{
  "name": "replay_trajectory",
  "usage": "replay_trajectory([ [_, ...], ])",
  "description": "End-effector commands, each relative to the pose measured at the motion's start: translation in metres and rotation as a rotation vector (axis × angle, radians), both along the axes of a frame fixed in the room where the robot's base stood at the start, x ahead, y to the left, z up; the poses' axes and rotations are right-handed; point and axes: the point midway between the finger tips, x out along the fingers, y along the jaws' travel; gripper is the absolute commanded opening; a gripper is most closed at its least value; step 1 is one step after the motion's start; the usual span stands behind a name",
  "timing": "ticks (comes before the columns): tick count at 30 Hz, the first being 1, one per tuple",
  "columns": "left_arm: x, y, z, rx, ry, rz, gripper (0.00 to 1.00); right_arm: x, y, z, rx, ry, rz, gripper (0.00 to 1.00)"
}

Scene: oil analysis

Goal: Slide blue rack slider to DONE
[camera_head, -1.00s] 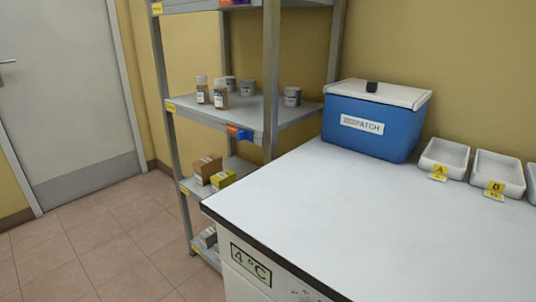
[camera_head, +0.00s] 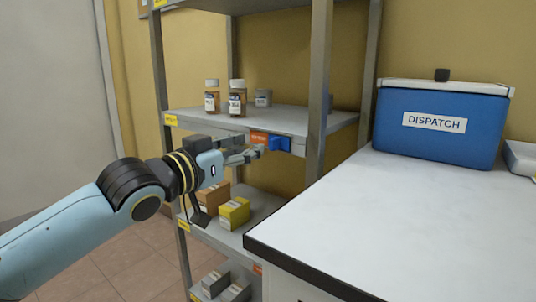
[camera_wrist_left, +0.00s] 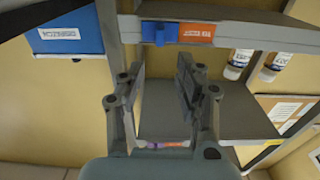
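The blue rack slider (camera_head: 279,144) sits on the front edge of the middle shelf (camera_head: 290,122), right beside an orange label (camera_head: 259,139) whose text is too small to read. In the left wrist view the slider (camera_wrist_left: 158,33) and the label (camera_wrist_left: 197,33) lie beyond my fingers, left and right respectively. My left gripper (camera_head: 250,151) reaches in from the left, just in front of the label and short of the slider. Its fingers (camera_wrist_left: 160,72) are spread, with nothing between them. I cannot tell whether a fingertip touches the label. My right gripper is not in view.
The rack's grey post (camera_head: 320,90) stands close right of the slider. Bottles (camera_head: 237,98) stand on the shelf above my gripper, boxes (camera_head: 235,213) below it. A white counter (camera_head: 400,235) with a blue DISPATCH box (camera_head: 440,125) is to the right.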

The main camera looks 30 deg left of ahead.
Motion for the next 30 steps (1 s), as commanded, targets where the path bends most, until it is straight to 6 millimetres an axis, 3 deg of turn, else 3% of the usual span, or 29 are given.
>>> replay_trajectory([
  [3, 0.026, -0.004, -0.006, -0.005, 0.0, 0.0, 0.35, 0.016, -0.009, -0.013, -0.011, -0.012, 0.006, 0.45],
  [10, 0.062, -0.008, -0.003, -0.003, 0.0, 0.001, 0.35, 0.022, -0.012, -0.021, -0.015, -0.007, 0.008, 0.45],
  [23, 0.073, -0.01, -0.001, 0.0, 0.002, 0.0, 0.35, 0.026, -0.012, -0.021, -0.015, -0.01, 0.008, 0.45],
  [30, 0.073, -0.01, -0.001, 0.0, 0.002, 0.0, 0.03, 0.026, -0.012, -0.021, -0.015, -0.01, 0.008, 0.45],
])
